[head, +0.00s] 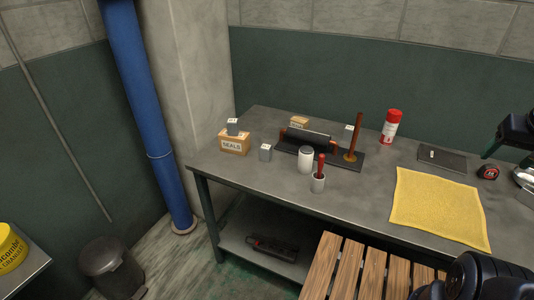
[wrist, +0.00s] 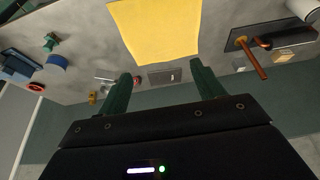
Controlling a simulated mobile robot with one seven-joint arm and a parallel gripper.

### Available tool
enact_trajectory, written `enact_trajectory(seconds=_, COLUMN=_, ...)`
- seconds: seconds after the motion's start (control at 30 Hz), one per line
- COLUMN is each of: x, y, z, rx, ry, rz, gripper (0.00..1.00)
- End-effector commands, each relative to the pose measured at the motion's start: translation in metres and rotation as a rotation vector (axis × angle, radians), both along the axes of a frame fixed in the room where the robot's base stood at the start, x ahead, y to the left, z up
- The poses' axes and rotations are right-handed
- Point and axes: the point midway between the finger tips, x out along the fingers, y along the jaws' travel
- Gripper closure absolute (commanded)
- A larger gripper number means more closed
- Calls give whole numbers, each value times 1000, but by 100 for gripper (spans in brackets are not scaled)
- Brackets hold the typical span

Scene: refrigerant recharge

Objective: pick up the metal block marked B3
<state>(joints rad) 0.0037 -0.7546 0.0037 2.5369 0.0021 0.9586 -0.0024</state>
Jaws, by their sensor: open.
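Several small grey metal blocks with white labelled tops stand on the workbench in the head view. One block (head: 233,127) sits on top of a cardboard SEALS box (head: 234,145). Another block (head: 265,152) stands on the bench just right of that box. A third block (head: 348,132) stands farther back, behind the dark stand with the brown rod. The labels are too small to read, so I cannot tell which is B3.
A red spray can (head: 391,126) stands behind. A yellow cloth (head: 438,208) lies to the right. A slatted wooden surface (head: 355,273) is in front.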

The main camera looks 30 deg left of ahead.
Motion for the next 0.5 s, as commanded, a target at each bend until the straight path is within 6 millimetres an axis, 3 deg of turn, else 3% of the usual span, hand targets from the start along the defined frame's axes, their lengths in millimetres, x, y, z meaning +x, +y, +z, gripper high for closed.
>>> enact_trajectory(seconds=0.2, x=0, y=0, z=0, rx=0, ry=0, rz=0, gripper=33)
enact_trajectory(seconds=0.27, x=2, y=8, z=1, rx=-7, ry=1, rz=6, gripper=33)
enact_trajectory(seconds=0.37, x=11, y=14, z=5, rx=-13, ry=9, rz=35, gripper=33)
enact_trajectory(seconds=0.5, x=38, y=30, z=15, rx=-30, ry=30, rz=115, gripper=33)
